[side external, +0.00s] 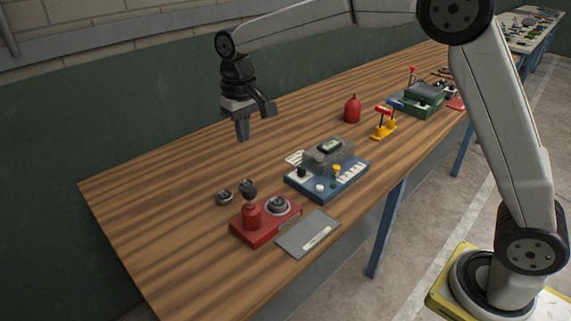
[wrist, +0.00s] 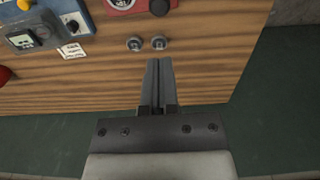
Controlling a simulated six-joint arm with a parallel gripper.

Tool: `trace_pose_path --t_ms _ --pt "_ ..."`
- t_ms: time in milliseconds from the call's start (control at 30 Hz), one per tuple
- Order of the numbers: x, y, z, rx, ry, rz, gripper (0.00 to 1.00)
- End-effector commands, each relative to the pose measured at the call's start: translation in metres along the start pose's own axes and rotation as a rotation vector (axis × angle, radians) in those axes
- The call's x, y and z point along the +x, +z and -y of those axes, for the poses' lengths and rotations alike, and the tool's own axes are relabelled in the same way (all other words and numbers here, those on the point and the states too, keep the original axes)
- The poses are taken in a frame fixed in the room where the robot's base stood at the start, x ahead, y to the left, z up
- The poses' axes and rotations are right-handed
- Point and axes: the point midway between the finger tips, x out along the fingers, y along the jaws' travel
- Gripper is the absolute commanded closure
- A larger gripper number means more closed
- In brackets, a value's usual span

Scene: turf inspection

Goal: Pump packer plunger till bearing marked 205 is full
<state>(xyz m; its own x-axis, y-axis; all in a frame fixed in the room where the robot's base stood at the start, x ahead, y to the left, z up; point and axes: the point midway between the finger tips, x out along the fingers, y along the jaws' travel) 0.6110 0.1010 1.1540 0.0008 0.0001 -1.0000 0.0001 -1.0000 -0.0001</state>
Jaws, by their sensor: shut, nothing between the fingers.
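The red packer (side external: 265,229) sits near the left end of the wooden bench. Its upright red plunger body has a dark knob (side external: 248,187) on top, also at the top edge of the wrist view (wrist: 159,7). A ring-shaped bearing (side external: 280,204) sits on the packer, right of the plunger. A loose bearing (side external: 224,197) lies behind the packer; the wrist view shows two, left (wrist: 134,44) and right (wrist: 159,43). No 205 marking is readable. My gripper (side external: 242,138) is shut and empty, above the bench behind the packer; its fingertips (wrist: 157,62) also show in the wrist view.
A grey plate (side external: 303,236) with a label lies in front of the packer. A blue unit (side external: 328,182) with knobs stands to its right. Farther along are a red bottle (side external: 352,109), a yellow stand (side external: 383,128) and a green box (side external: 425,99). The bench's left end is clear.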

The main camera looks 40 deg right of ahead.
Motion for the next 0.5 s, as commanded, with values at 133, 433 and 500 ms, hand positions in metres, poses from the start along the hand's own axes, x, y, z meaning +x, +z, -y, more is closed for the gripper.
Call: trace_pose_path --t_ms 133,433,500 --pt "0.017 0.001 0.0 0.0 0.001 0.003 1.0" --pt "0.062 0.001 0.0 0.0 0.001 0.005 1.0" --pt "0.073 0.001 0.0 0.0 0.001 0.004 1.0"
